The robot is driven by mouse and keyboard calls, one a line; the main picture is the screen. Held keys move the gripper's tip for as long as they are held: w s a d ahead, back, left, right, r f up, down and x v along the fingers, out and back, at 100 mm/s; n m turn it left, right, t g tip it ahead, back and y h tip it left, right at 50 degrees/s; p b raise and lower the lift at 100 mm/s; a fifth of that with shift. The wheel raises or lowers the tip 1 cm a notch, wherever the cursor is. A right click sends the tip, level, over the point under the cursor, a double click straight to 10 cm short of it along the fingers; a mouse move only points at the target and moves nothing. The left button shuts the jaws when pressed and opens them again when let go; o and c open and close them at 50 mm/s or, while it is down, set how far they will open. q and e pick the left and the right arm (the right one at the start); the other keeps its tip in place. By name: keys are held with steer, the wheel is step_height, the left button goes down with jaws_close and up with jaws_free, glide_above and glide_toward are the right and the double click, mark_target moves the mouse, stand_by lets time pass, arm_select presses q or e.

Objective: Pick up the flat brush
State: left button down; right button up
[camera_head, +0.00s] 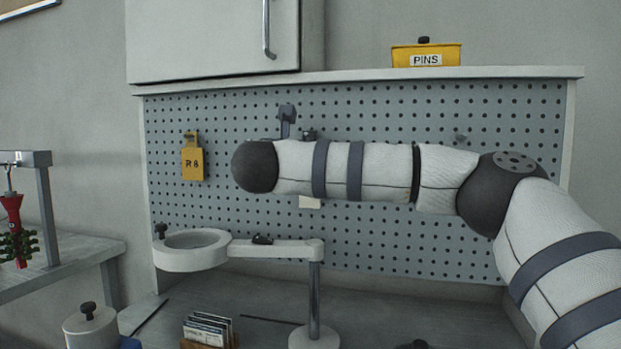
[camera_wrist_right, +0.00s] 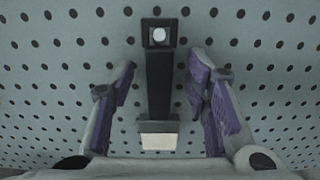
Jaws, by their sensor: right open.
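The flat brush (camera_wrist_right: 160,88) hangs upright on the pegboard in the right wrist view, its dark handle above and its pale, wide bristle end below. A light round spot shows in its square top. My right gripper (camera_wrist_right: 163,66) is open, with one purple-padded finger on each side of the brush and a gap between each finger and the handle. In the head view my right arm covers most of this spot. A small cream patch just below the arm may be the bristle end. My left gripper is not in view.
The pegboard (camera_head: 400,240) stands close behind my arm. A yellow R8 tag (camera_head: 192,163) hangs to the left. A white ring stand (camera_head: 275,249) is below, with a card holder (camera_head: 208,332) in front. A yellow PINS box (camera_head: 426,56) sits on the shelf above.

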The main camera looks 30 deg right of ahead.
jaws_close()
